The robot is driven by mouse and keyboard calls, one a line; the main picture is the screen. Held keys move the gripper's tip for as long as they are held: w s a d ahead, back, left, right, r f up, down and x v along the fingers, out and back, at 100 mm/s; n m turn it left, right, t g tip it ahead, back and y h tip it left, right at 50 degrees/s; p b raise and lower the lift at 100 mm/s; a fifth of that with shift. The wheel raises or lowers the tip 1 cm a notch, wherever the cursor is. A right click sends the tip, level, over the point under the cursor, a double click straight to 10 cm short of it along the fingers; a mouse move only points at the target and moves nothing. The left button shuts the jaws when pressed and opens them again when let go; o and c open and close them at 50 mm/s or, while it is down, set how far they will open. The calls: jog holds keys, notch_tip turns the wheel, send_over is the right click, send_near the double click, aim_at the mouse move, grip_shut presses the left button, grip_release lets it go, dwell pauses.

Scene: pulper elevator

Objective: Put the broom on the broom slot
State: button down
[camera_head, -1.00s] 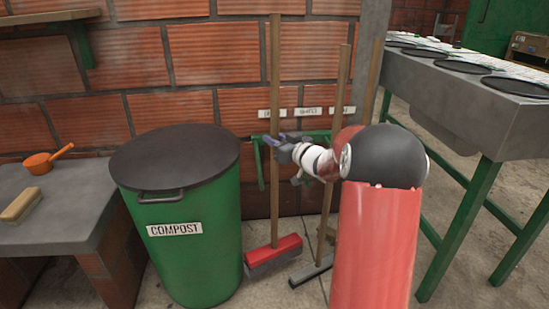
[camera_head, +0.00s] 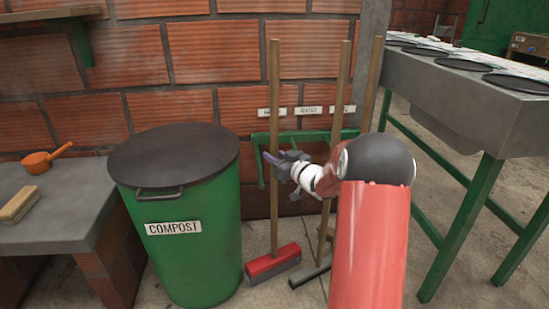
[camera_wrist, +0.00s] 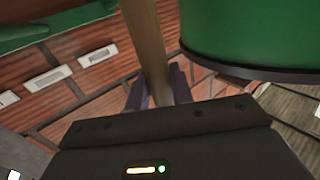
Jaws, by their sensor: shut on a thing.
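The broom (camera_head: 271,262) has a red head and a long wooden handle, and stands nearly upright in the head view, its head at floor level. My gripper (camera_head: 272,158) is shut on the handle, partway up. In the wrist view the handle (camera_wrist: 146,35) runs between the two fingers (camera_wrist: 160,88). The broom slot belongs to a green wall rack (camera_head: 312,136) under several white labels. The handle passes in front of or into the rack's left part; I cannot tell which. The broom head is outside the wrist view.
A green compost bin (camera_head: 190,265) with a dark lid stands close left of the broom. A squeegee (camera_head: 309,273) with a wooden handle stands right of it, partly behind my arm. A grey metal counter (camera_head: 480,98) is at the right, a concrete ledge (camera_head: 58,205) at the left.

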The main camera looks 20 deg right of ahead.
jog(key=shift+r, duration=0.2)
jog(key=shift+f, duration=0.25)
jog(key=c, duration=1.2)
grip_release()
